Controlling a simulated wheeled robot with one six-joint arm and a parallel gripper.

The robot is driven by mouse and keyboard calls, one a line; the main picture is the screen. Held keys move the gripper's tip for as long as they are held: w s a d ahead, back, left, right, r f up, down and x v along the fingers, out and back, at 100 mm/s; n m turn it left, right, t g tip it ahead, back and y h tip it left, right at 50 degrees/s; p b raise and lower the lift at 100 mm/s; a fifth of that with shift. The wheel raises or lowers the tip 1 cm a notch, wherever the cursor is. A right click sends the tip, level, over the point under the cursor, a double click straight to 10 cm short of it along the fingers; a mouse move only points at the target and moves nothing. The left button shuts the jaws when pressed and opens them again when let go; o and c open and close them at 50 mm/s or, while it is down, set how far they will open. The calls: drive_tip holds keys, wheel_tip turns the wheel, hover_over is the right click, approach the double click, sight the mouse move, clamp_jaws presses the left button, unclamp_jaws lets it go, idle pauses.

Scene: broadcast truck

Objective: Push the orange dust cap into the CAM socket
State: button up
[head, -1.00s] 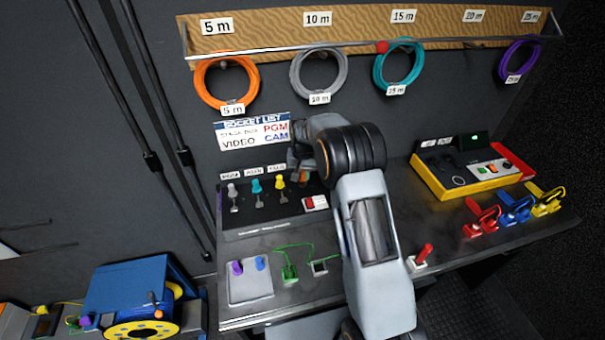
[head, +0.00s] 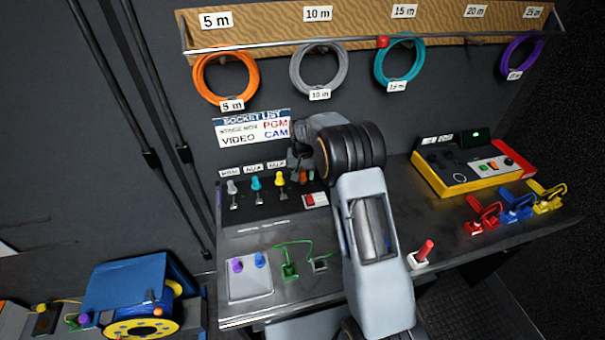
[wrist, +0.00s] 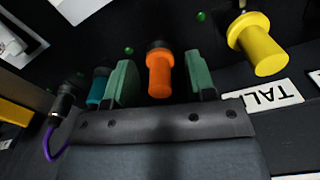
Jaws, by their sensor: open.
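The orange dust cap (wrist: 159,75) is in the middle of the wrist view, end towards me, with a dark ring behind it. A bit of the cap also shows below my wrist in the head view (head: 303,177). My gripper (wrist: 159,82) is open, with one green finger on each side of the cap and a gap visible on both sides. I cannot tell how deep the cap sits. No label reading CAM shows at the socket; the socket list (head: 252,129) on the wall has the word CAM.
A yellow cap (wrist: 257,45) is close right of the fingers in the wrist view. A teal cap (wrist: 97,88) and a black connector with a purple cable (wrist: 62,105) are at the left. The switch panel (head: 262,213) lies below my wrist.

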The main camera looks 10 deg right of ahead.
wheel_tip(320, 180, up, 14)
drive_tip(key=shift+b, duration=0.45)
idle(0.4)
